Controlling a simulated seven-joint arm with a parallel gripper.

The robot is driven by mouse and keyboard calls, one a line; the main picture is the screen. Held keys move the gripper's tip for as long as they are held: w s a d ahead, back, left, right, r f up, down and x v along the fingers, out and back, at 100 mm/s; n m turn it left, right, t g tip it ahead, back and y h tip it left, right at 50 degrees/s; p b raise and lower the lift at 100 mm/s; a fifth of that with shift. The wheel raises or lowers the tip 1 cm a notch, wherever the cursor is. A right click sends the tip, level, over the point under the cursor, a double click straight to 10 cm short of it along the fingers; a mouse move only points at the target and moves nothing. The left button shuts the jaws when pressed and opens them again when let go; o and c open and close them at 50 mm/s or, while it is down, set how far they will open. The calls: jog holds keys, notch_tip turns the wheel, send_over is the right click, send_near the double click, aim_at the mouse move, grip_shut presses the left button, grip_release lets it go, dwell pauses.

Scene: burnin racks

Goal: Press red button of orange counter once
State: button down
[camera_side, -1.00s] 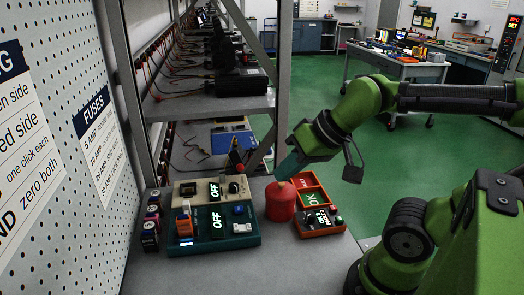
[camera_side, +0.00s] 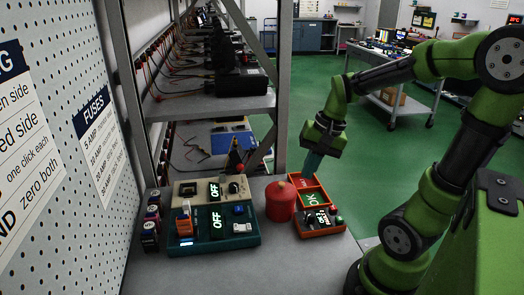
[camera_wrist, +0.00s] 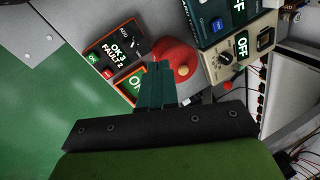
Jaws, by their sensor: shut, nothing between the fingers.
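The orange counter (camera_side: 320,232) stands near the front right edge of the bench, with a dark face, a lit display and a dial. In the wrist view the counter (camera_wrist: 126,33) reads "OK 3" and "FAULT 2". Its small red button (camera_wrist: 107,74) sits beside a green button (camera_wrist: 94,57) along one side. My gripper (camera_side: 309,176) has teal fingers, shut and empty, pointing down above the orange tray behind the counter. In the wrist view the fingertips (camera_wrist: 159,66) appear between the tray and a red canister, apart from the red button.
The orange tray (camera_side: 322,186) with a green "OK" panel adjoins the counter. The red knobbed canister (camera_side: 281,203) stands left of both. A teal device (camera_side: 246,239) and a beige device (camera_side: 183,190), both showing "OFF", are further left. A shelf rack stands behind.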

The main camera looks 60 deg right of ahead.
jog(key=s+d+f+m+g+y, duration=0.2)
jog(key=d+f+m, duration=0.1)
jog(key=d+m, duration=0.2)
jog(key=m+y, duration=0.5)
jog(key=m, duration=0.7)
send_over(333, 208)
jog(key=d, duration=0.2)
jog(key=shift+a+t, duration=0.25)
jog(key=shift+t, duration=0.05)
jog(key=shift+n, duration=0.3)
jog(key=shift+f, duration=4.45)
jog(key=shift+f, duration=0.1)
jog(key=shift+f, duration=0.3)
